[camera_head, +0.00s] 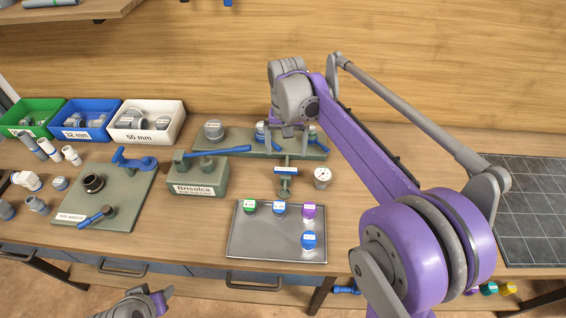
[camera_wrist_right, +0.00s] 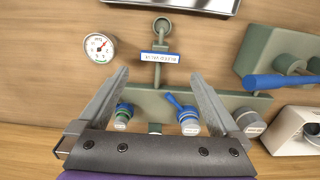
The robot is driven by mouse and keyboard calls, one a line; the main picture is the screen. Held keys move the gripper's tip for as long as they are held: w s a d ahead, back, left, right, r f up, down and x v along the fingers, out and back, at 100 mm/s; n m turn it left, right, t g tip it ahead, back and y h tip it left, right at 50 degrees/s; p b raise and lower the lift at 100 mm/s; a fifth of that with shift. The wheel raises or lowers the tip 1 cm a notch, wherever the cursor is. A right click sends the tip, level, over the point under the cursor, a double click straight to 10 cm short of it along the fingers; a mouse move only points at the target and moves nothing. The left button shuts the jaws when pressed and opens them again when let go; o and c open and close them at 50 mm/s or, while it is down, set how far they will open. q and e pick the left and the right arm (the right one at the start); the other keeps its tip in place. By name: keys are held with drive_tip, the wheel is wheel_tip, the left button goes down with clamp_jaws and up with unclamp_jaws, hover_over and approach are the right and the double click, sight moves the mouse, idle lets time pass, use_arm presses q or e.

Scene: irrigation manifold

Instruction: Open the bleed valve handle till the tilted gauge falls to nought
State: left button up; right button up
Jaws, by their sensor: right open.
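The gauge (camera_head: 322,178) is small, round and white-faced, and sits tilted on the bench just right of the bleed fitting. In the right wrist view the gauge (camera_wrist_right: 98,46) shows a dial with a red mark; the reading is too small to tell. The bleed fitting (camera_head: 285,186) is a grey-green stem with a cross piece; in the wrist view its blue-edged label (camera_wrist_right: 160,57) lies across the stem. My right gripper (camera_head: 289,130) is open and empty above the manifold, its fingers (camera_wrist_right: 155,98) apart and clear of the label. My left gripper (camera_head: 148,304) is at the bottom edge, partly cut off.
The green manifold (camera_head: 240,148) carries blue-handled valves (camera_wrist_right: 185,112). A Brisolca pump block (camera_head: 200,180) with a long blue lever (camera_head: 220,151) stands left. A metal tray (camera_head: 265,238) with several capped pieces lies in front. Bins (camera_head: 145,140) are at back left.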

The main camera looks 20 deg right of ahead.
sight(286, 169)
wheel_tip(286, 169, down, 8)
drive_tip(key=shift+w, duration=0.1)
drive_tip(key=shift+c, duration=0.2)
drive_tip(key=c, duration=1)
